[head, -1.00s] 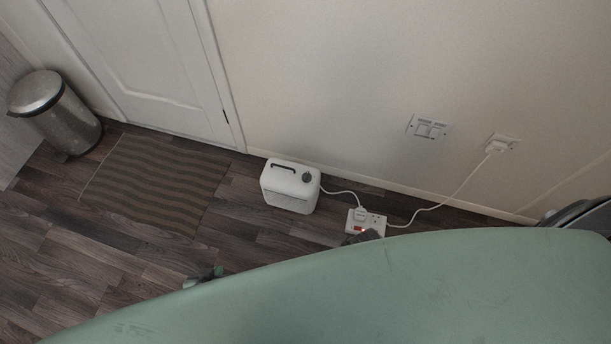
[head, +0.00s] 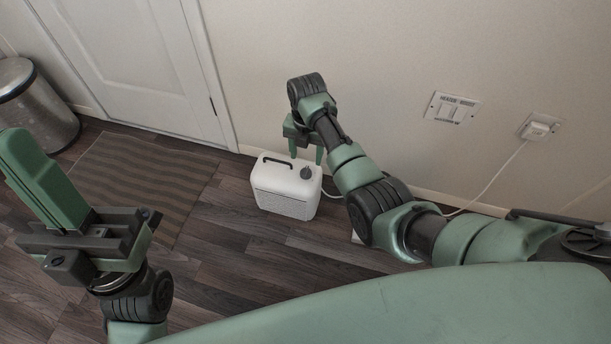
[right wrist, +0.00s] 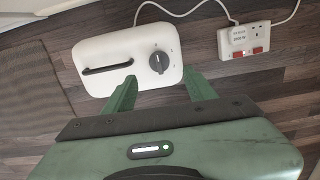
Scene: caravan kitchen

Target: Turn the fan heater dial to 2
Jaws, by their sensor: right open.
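The fan heater (head: 285,190) is a white box with rounded corners standing on the floor by the wall. It also shows in the right wrist view (right wrist: 112,50). Its dark round dial (head: 306,172) is on the top face, right of the black handle. In the right wrist view the dial (right wrist: 159,62) shows clearly, but its number marks are too small to read. My right gripper (head: 306,154) is open, its two green fingers above the heater near the dial and holding nothing. My left gripper (head: 40,180) is at the left; its finger gap does not show clearly.
A power strip (right wrist: 243,42) with a plug and red switches lies beside the heater, its cable running to it. A wall socket (head: 540,127) and switch plate (head: 452,108) are on the wall. A striped mat (head: 140,180) and metal bin (head: 35,105) are at the left.

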